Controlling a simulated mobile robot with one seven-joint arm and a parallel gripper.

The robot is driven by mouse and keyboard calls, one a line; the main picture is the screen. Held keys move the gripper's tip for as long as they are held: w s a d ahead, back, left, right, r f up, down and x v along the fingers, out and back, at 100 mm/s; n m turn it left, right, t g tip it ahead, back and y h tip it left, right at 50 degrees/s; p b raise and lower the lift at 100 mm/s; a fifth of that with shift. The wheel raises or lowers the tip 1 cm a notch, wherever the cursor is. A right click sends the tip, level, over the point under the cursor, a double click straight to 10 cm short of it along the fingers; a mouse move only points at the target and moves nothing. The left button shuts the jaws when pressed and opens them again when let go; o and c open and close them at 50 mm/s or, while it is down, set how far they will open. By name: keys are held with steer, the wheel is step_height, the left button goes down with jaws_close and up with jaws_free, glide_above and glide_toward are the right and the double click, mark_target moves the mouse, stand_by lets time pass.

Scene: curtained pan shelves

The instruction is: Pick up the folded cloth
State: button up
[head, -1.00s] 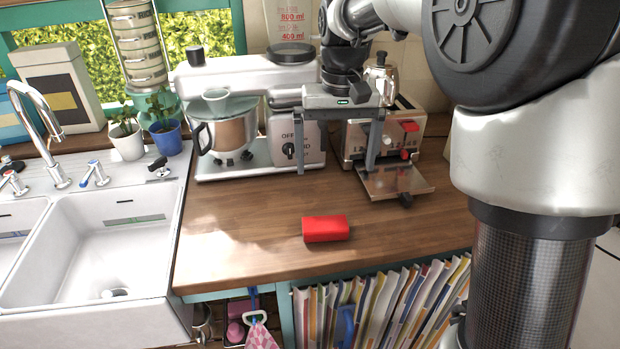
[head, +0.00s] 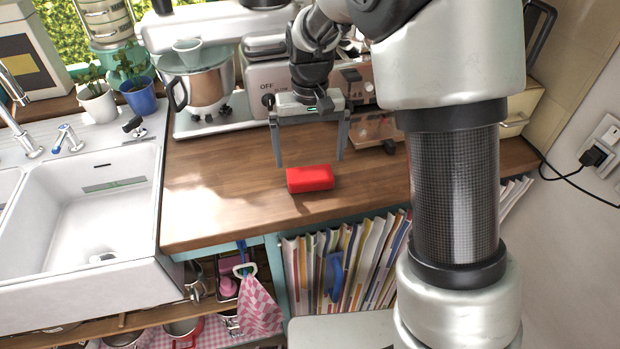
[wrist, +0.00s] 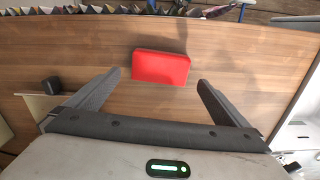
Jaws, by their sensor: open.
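The folded cloth (head: 310,179) is a small bright red block-like bundle lying on the wooden counter near its front edge. It also shows in the wrist view (wrist: 161,68), ahead of the fingertips and roughly centred between them. My gripper (head: 311,164) is open and empty, its two fingers pointing down above and just behind the cloth. In the wrist view my gripper's fingers (wrist: 157,78) stand wider apart than the cloth, one to each side, and do not appear to touch it.
A stand mixer (head: 205,80) and a toaster (head: 375,125) with a metal flap stand behind my gripper. A white sink (head: 125,205) is at the left. Curtained shelves (head: 345,265) lie below the counter edge. The wood left of the cloth is clear.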

mark_target(310, 174)
step_height(310, 174, down, 5)
steer(key=shift+s, duration=0.15)
steer(key=c, duration=0.9)
steer(key=shift+c, duration=0.2)
steer(key=shift+r, duration=0.15)
step_height(310, 174, up, 10)
